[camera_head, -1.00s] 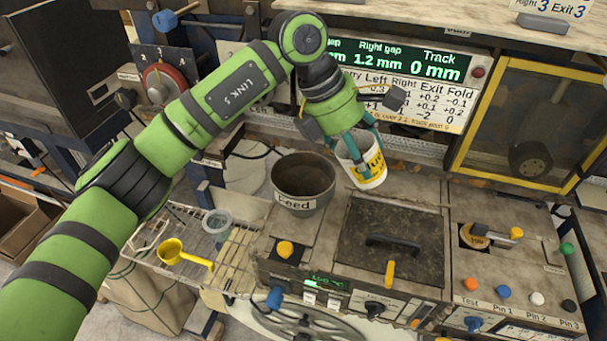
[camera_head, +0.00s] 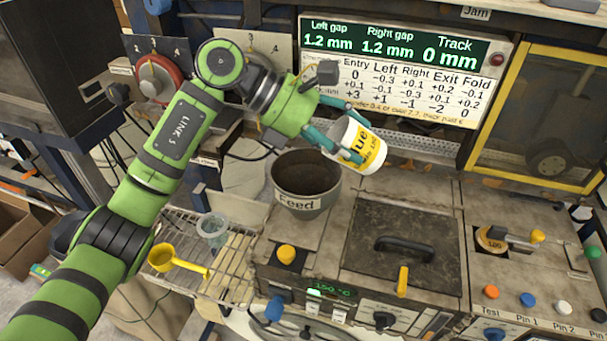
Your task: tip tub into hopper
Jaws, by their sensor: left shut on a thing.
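The tub (camera_head: 371,151) is white with a yellow label whose visible letters end in "ue". My left gripper (camera_head: 345,147) is shut on it. The tub is tilted, its open end toward the upper left and its base toward the lower right. It is held above and right of the hopper (camera_head: 305,183), a dark grey round bowl marked "Feed", and looks apart from it. The inside of the tub is mostly hidden by the gripper fingers. The hopper's inside looks dark. My right gripper is not in view.
A machine lid with a black handle (camera_head: 404,247) lies right of the hopper. A yellow scoop (camera_head: 178,260) and a clear cup (camera_head: 213,228) are on the wire rack at left. A display panel (camera_head: 400,52) stands behind. Yellow-framed window (camera_head: 545,120) is at right.

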